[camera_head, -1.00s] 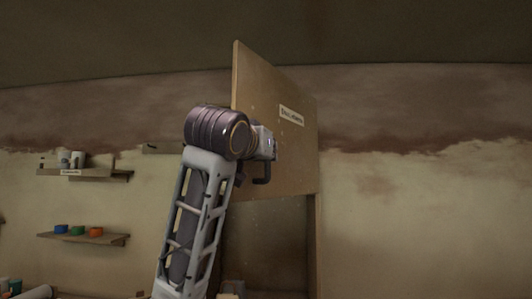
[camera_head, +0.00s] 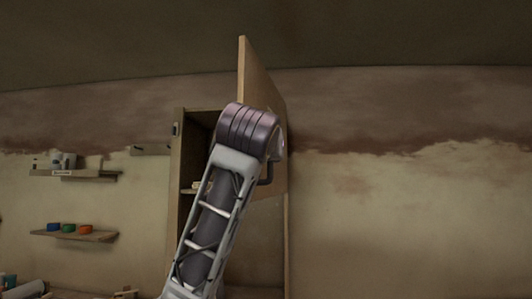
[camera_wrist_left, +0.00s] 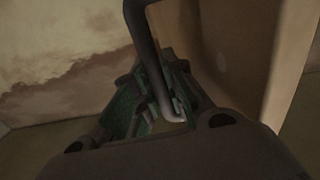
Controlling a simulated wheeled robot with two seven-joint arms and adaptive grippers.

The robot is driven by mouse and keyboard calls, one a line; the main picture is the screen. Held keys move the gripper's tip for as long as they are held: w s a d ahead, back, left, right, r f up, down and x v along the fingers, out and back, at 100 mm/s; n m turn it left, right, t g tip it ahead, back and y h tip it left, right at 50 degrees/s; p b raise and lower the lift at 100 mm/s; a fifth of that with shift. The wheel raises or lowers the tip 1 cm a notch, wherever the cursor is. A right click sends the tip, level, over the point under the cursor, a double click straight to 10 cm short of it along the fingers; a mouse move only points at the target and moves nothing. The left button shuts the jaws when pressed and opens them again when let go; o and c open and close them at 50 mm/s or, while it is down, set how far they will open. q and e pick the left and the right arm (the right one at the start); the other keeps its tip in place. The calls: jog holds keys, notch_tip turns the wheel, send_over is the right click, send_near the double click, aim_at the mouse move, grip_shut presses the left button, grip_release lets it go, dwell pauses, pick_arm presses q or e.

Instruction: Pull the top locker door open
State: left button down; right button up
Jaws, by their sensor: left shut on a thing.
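The top locker door (camera_head: 256,80) is a tan panel, swung well open and seen nearly edge-on in the head view. Its hinge side is at the right of the locker (camera_head: 175,200). The dark bar handle (camera_head: 268,180) shows just past my left wrist, and the handle also shows in the left wrist view (camera_wrist_left: 143,40). My left gripper (camera_wrist_left: 160,108) is shut on the handle; in the head view my own arm mostly hides it. The locker's dark inside shows left of my arm, with a small pale item (camera_head: 190,188) inside. My right gripper is not in view.
Two wall shelves, an upper one (camera_head: 75,173) and a lower one (camera_head: 75,236), hang at the left with small jars and coloured pots. Rolls (camera_head: 25,289) lie at the lower left. The plaster wall to the right of the door is clear.

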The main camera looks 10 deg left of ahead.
pick_arm(q)
jog(key=shift+d, duration=0.25)
jog(key=shift+a, duration=0.1)
jog(key=c, duration=1.5)
grip_release()
jog(key=shift+o, duration=0.2)
jog(key=s, duration=1.2)
jog(key=shift+d, duration=0.25)
